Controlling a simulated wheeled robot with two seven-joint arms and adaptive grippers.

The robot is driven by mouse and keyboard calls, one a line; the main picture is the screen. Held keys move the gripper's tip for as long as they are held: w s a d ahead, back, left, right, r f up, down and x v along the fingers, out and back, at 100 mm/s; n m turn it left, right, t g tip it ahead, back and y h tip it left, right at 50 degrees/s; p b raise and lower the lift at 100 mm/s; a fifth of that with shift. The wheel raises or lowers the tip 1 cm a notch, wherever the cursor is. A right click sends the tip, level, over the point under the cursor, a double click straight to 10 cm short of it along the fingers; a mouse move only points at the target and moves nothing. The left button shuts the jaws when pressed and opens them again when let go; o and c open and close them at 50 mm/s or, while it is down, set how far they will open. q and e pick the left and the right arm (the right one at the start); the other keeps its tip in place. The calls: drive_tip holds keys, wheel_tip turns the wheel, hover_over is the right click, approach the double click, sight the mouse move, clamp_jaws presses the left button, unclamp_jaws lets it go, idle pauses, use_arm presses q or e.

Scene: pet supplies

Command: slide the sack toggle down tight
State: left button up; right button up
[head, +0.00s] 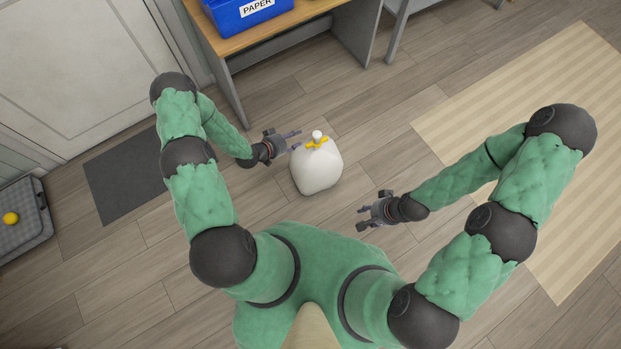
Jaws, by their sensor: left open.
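A white sack (317,175) stands upright on the floor in front of me. Its gathered neck pokes up as a small white tip (316,134). A yellow toggle or tie (317,143) sits around the neck; its exact shape is too small to tell. My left gripper (298,140) is open just left of the neck, its fingers pointing at it. No part of the sack is clearly between the fingers. My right gripper (362,218) is open and empty, to the right of and nearer than the sack, apart from it.
A wooden desk (270,36) with a blue bin (247,16) labelled PAPER stands behind the sack. A dark mat (128,177) lies by the door at left. A grey pet bed (18,219) with a yellow ball (11,218) is far left. A striped rug (565,85) lies right. Floor around the sack is clear.

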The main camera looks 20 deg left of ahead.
use_arm(q)
drive_tip(key=s+d+r+n+g+p, duration=0.1)
drive_tip(key=s+d+r+g, duration=0.2)
drive_tip(key=s, duration=0.3)
drive_tip(key=s+d+r+g+y+p, duration=0.1)
drive_tip(key=s+d+r+g, duration=0.1)
drive_tip(key=s+d, duration=0.3)
drive_tip(key=s+d+r+n+g+p, duration=0.1)
drive_tip(key=s+d+r+g, duration=0.2)
drive_tip(key=s, duration=0.4)
drive_tip(key=shift+s+d+r+n+g, duration=0.35)
drive_tip(key=shift+d+r, duration=0.1)
drive_tip(key=shift+d, duration=0.35)
use_arm(e)
wheel_tip(320, 180, up, 3)
drive_tip(key=shift+r, duration=0.15)
